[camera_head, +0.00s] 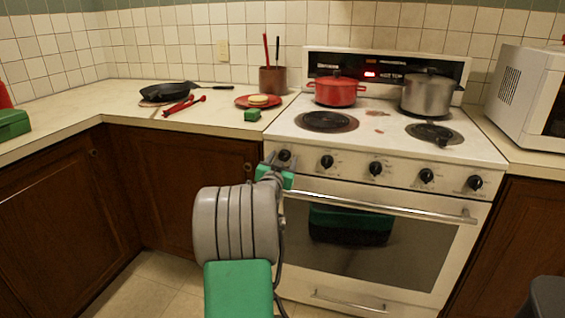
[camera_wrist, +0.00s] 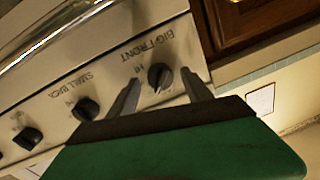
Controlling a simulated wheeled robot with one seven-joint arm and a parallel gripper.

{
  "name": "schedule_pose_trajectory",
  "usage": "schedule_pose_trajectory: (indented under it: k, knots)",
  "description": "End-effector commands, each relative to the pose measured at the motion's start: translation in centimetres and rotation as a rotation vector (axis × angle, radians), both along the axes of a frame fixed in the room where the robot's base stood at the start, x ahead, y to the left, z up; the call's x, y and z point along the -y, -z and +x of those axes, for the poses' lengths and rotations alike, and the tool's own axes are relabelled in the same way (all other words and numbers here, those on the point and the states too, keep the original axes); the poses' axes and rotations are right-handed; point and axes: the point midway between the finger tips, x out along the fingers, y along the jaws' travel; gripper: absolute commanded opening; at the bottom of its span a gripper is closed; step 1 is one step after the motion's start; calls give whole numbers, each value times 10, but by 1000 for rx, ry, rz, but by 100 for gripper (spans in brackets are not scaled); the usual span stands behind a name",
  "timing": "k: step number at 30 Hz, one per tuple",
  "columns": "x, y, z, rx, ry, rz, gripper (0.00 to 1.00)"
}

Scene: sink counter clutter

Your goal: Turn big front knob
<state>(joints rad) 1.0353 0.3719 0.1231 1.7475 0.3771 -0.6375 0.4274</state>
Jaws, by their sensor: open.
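The big front knob (camera_wrist: 160,77) is black and round, under the printed words BIG FRONT on the stove's pale control panel. In the head view it is the leftmost knob (camera_head: 284,155). My gripper (camera_wrist: 162,84) is open, with one finger on each side of this knob in the wrist view. Whether the fingers touch it cannot be told. In the head view my gripper (camera_head: 272,165) is at the left end of the panel, partly hidden by my grey and green arm.
The small back knob (camera_wrist: 86,109) is beside it. The oven handle (camera_head: 380,207) runs below the panel, with a dark green towel (camera_head: 350,226). A red pot (camera_head: 336,91) and a steel pot (camera_head: 428,95) stand on the back burners. The counter (camera_head: 225,110) is at the left.

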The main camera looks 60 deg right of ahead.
Motion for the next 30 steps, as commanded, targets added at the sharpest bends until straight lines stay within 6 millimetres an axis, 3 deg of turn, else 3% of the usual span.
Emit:
schedule_pose_trajectory:
  k: [7, 27, 30]
  knots:
    - [2, 0, 1, 0, 0, 1, 57]
    - [1, 0, 1, 0, -1, 1, 2]
    - [1, 0, 1, 0, -1, 1, 0]
